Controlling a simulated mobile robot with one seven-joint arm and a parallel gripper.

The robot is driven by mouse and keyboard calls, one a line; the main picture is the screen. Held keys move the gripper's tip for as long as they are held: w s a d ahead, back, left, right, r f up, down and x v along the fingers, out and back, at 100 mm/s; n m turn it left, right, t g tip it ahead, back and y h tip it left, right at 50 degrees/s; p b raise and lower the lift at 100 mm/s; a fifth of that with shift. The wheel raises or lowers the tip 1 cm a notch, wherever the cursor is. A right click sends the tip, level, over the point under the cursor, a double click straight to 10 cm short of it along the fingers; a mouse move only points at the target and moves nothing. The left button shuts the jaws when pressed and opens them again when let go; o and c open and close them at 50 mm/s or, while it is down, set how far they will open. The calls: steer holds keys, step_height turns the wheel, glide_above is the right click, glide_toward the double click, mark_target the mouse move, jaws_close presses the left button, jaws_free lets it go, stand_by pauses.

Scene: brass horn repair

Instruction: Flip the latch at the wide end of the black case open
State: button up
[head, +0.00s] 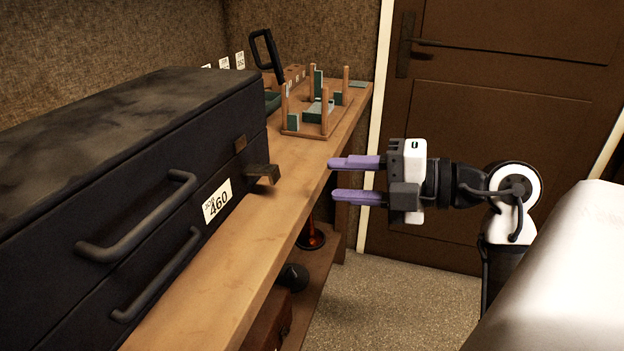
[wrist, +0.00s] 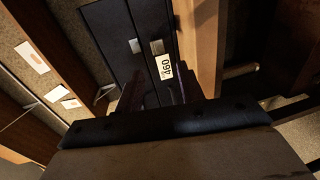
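The black case (head: 120,130) lies shut on the bench at the left of the head view, its near left end cut off by the frame. A brass latch (head: 262,173) near its far right end sticks outward from the lower half, apart from the small brass plate (head: 240,144) on the lid edge. In the wrist view the case front (wrist: 112,35) shows two small metal pieces, the plate (wrist: 135,45) and the latch (wrist: 157,47). My gripper (head: 357,179) is open and empty, in the air right of the latch and clear of the bench.
The wooden bench (head: 235,255) has a bare strip before the case. A pegged wooden stand (head: 310,125) and a black-handled tool (head: 267,55) are farther back. A lower shelf (head: 318,268) holds dark items. A brown door (head: 490,110) stands behind my arm. The floor is clear.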

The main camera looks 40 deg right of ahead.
steer(key=v, duration=0.5)
stand_by(0.6)
